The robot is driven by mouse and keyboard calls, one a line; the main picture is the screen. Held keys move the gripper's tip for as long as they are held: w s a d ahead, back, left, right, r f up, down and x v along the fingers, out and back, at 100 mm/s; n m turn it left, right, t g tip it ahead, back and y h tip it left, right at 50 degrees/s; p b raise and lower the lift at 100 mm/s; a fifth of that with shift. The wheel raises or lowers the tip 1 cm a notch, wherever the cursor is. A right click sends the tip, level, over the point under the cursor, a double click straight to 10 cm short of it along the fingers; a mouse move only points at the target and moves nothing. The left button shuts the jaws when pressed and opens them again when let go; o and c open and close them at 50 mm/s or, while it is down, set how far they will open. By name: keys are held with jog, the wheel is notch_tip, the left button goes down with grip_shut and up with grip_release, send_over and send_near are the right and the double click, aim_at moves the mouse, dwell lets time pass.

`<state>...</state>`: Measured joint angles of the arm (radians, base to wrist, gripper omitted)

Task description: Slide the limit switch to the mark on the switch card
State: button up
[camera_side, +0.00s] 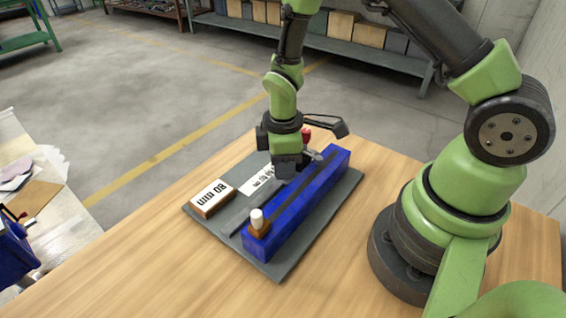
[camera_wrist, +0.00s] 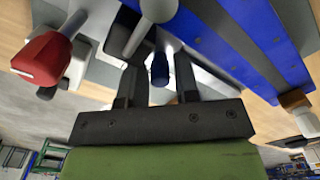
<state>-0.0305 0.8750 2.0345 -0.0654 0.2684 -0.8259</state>
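A long blue rail (camera_side: 298,207) lies on a grey base plate (camera_side: 273,268). A small brown block with a white cap (camera_side: 257,221) sits at the rail's near end; it shows at the right in the wrist view (camera_wrist: 296,101). I cannot tell for sure which part is the limit switch. A card block reading "80 mm" (camera_side: 211,197) stands left of the rail. A white printed strip (camera_side: 258,180) lies behind it. My gripper (camera_side: 287,172) is low beside the rail's far half. In the wrist view its fingers (camera_wrist: 159,80) are apart, with a small blue-tipped part (camera_wrist: 160,68) between them, gaps on both sides.
A red-handled part (camera_wrist: 44,60) with grey metal pieces is close to my gripper, at the rail's far part; its red shows behind the gripper in the side view (camera_side: 306,135). The wooden table (camera_side: 150,262) is clear around the plate. A side bench stands at far left.

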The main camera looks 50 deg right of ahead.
jog(key=shift+f, duration=0.15)
grip_shut()
jog(key=a, duration=0.6)
grip_release()
notch_tip(320, 180, up, 10)
dwell(0.5)
